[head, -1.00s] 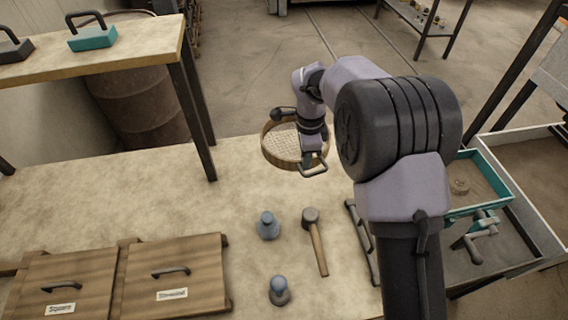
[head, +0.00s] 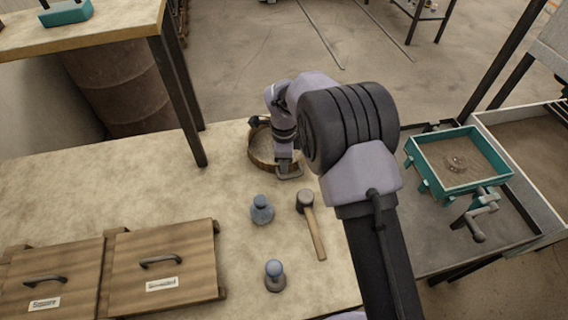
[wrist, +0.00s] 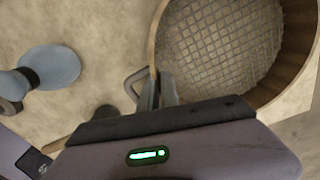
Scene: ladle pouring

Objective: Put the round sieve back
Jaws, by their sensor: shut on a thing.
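The round sieve (head: 258,161), with a wooden rim and a mesh floor, is at the far right part of the workbench. My gripper (head: 284,166) is at its right side and hides part of it. In the wrist view the sieve's mesh (wrist: 222,45) faces the camera, and my gripper (wrist: 158,94) is shut on its rim beside a small grey handle (wrist: 133,86). I cannot tell whether the sieve touches the bench. Two wooden lidded boxes with handles are at the front left: one labelled "Square" (head: 75,262), the other (head: 190,240) with an unclear label.
Two blue-grey knobbed objects (head: 262,211) (head: 275,270) and a mallet (head: 315,232) stand or lie in front of the sieve. A teal-framed tray (head: 445,185) with a crank is at the right. A raised shelf (head: 95,32) overhangs the back left. The bench's left middle is clear.

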